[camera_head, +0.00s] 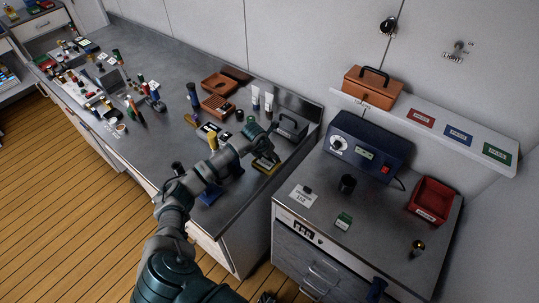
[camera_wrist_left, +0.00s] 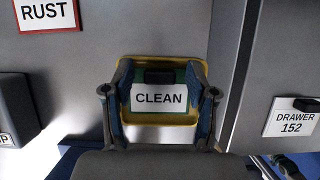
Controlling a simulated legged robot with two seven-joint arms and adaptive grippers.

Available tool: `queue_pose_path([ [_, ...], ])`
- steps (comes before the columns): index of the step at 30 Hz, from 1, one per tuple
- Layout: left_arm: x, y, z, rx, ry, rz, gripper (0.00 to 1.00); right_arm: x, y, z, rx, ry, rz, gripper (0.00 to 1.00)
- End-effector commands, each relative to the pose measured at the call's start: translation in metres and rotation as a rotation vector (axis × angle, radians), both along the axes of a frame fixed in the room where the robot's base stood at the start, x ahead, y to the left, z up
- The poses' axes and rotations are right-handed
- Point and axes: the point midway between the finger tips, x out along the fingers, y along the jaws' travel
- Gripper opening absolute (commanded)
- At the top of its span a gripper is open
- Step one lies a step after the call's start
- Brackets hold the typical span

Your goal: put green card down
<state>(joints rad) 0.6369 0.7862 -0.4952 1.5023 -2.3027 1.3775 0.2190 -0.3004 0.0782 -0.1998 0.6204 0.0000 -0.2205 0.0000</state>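The green card (camera_wrist_left: 159,98), with a white CLEAN label and a black tab, lies in a yellow-rimmed frame (camera_wrist_left: 160,119) in the left wrist view. My left gripper (camera_wrist_left: 162,72) is above it, its fingers wide apart on either side of the black tab, with gaps to the tab. In the head view the left gripper (camera_head: 265,153) is low over the yellow frame (camera_head: 267,166) near the counter's right end; the arm partly hides it. Another small green card (camera_head: 343,221) lies on the right cabinet top. My right gripper cannot be made out clearly.
A RUST card (camera_wrist_left: 46,14) lies above left of the frame. A white DRAWER 152 card (camera_head: 302,197) lies on the right cabinet, past a gap. A dark toolbox (camera_head: 292,127) and tubes (camera_head: 269,101) stand behind the gripper. A blue device (camera_head: 368,146) and red bin (camera_head: 431,199) stand right.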

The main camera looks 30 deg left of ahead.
Motion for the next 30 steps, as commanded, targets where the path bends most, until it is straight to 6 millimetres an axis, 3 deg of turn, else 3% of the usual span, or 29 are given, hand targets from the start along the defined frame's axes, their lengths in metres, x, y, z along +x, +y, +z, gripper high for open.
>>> queue_pose_path([
  [10,-0.003,0.000,0.012,0.002,-0.002,0.000,0.57,0.000,-0.002,0.000,-0.002,0.000,0.001,0.00],
  [21,-0.034,0.003,0.083,0.002,-0.004,0.000,0.57,-0.001,-0.004,-0.007,-0.004,0.001,0.002,0.00],
  [30,-0.047,0.003,0.112,0.000,-0.001,-0.001,0.57,-0.001,-0.003,-0.009,-0.004,0.001,0.002,0.00],
])
